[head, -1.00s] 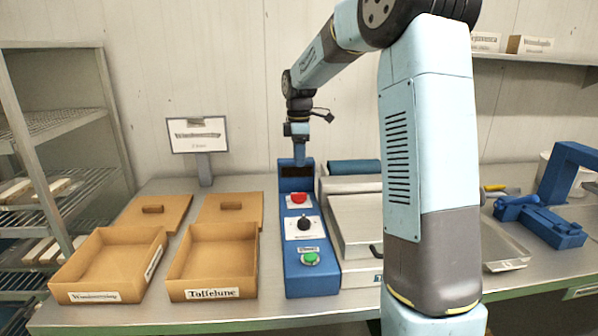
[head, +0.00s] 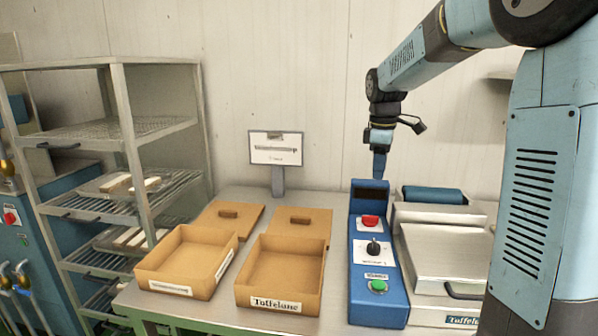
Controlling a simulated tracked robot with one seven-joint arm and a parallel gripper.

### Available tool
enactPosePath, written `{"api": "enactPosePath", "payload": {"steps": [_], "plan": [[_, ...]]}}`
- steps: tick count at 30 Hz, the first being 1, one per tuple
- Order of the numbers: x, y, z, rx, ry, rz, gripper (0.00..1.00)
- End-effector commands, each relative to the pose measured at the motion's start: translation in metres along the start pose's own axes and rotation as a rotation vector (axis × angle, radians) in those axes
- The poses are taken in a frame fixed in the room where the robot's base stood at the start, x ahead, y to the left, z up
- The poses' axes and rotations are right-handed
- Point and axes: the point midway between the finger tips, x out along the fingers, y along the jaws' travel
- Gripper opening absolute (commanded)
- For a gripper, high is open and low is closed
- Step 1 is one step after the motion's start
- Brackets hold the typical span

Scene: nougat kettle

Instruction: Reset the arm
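My arm rises on the right of the head view and reaches left. My gripper (head: 379,166) hangs pointing down above the back end of the blue control box (head: 378,290). It looks narrow and small from here, and I cannot make out whether its fingers are apart. I see nothing hanging from it. The control box has a red button (head: 370,221), a black knob (head: 374,247) and a green button (head: 378,286). Whether the gripper touches the box's raised back cannot be told.
Two open boxes, an unclear-labelled one (head: 150,269) and the "Toffelune" one (head: 244,282), stand left of the control box, lids behind. A sign (head: 276,149) stands behind them. A sealing-type machine (head: 450,262) is at right. A metal rack (head: 128,140) stands left. The table's front edge is near.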

Motion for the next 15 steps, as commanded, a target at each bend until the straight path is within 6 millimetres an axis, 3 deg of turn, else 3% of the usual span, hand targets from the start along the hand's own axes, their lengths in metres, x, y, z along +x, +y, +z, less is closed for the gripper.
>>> {"api": "enactPosePath", "payload": {"steps": [6, 15], "plan": [[-0.029, -0.055, 0.019, 0.202, 0.018, 0.076, 0.39], [-0.05, -0.128, 0.05, 0.49, 0.087, 0.157, 0.39]]}}
